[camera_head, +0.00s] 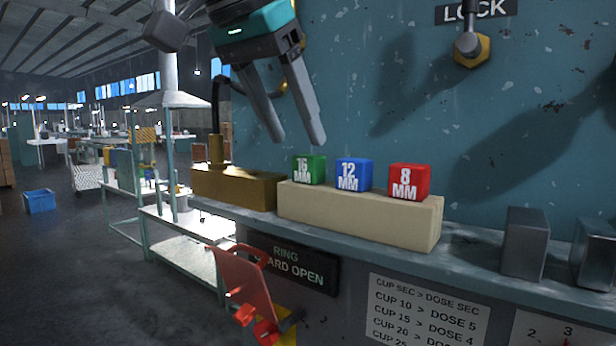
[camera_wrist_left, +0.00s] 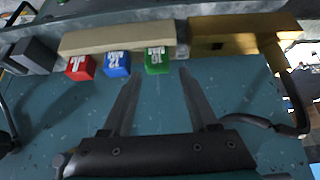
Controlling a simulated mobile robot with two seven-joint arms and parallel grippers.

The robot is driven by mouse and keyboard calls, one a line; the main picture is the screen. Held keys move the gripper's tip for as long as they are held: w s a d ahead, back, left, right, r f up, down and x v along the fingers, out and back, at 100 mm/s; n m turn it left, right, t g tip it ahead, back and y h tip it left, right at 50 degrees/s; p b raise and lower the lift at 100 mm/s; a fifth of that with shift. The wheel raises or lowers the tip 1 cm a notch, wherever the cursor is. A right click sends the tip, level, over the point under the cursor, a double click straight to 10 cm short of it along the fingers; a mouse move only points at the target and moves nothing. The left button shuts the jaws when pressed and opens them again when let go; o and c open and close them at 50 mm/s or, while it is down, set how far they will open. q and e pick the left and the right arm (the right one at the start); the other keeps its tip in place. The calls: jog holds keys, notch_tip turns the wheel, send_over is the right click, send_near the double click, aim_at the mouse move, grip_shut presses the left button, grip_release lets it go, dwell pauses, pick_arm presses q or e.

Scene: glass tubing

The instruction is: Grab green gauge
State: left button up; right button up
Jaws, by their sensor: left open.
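The green gauge (camera_head: 309,169) is a small cube marked 16 MM at the left end of a beige block (camera_head: 360,214) on the shelf. It also shows in the left wrist view (camera_wrist_left: 157,61), ahead of my fingertips and between their lines. My left gripper (camera_head: 297,138) is open and empty, above and a little left of the green gauge, apart from it. Its two fingers also show in the left wrist view (camera_wrist_left: 158,78). The blue 12 MM cube (camera_head: 354,174) and the red 8 MM cube (camera_head: 409,181) stand to the right. My right gripper is not seen.
A brown block (camera_head: 235,187) with a post and dark cable stands left of the beige block. Grey metal blocks (camera_head: 525,243) stand on the shelf at right. A teal wall (camera_head: 400,90) rises behind. A red lever (camera_head: 245,285) hangs below the shelf.

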aim_at(308, 155)
pick_arm(q)
jog(key=shift+d+x, duration=0.2)
jog(key=shift+x, duration=2.5)
jog(key=shift+c, duration=0.3)
jog(key=shift+r, duration=0.1)
grip_shut()
